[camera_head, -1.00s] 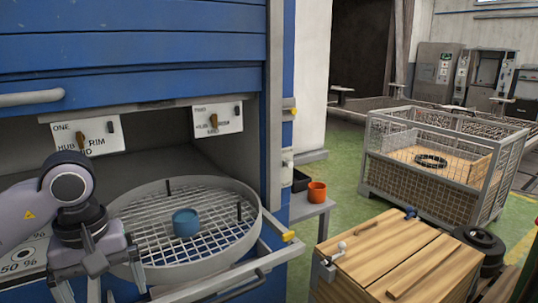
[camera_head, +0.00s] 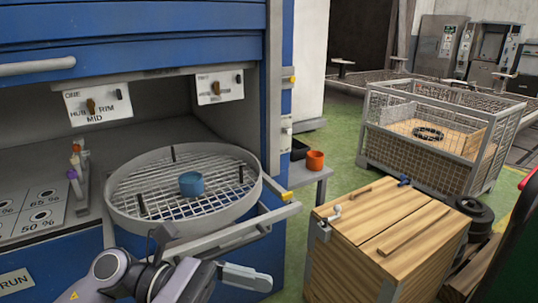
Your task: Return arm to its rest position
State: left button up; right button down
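My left arm comes in from the lower left, and its gripper (camera_head: 245,277) points right in front of the blue cabinet, below the round grid turntable (camera_head: 118,212). The gripper shows side-on, so the gap between its fingers is hidden. Nothing held shows at its fingertips. A blue cup-like part (camera_head: 191,184) stands on the turntable's grid, apart from the gripper. My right gripper is not in view.
A grey rail and handle (camera_head: 235,233) run along the turntable's front, close above the gripper. A wooden-topped crate (camera_head: 390,240) stands to the right. An orange cup (camera_head: 315,160) sits on a small shelf. A wire mesh cage (camera_head: 440,150) stands farther back.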

pick_arm(q)
jog(key=w+a+f+n+t+y, duration=0.2)
jog(key=w+a+f+n+t, duration=0.2)
jog(key=n+t, duration=1.05)
jog(key=w+a+f+n+t+y, duration=0.35)
jog(key=n+t, duration=0.35)
jog(key=n, duration=1.4)
jog(key=s+a+f+n+g+y, duration=0.3)
jog(key=s+f+n, duration=0.3)
jog(key=f, duration=0.5)
jog(key=s+a+f+n+g+y, duration=0.4)
jog(key=s+a+f+n+y, duration=0.2)
jog(key=f+n, duration=0.5)
jog(key=shift+s+a+f, duration=0.15)
jog(key=shift+s+f, duration=0.55)
jog(key=shift+n+g, duration=0.25)
jog(key=shift+c, duration=0.3)
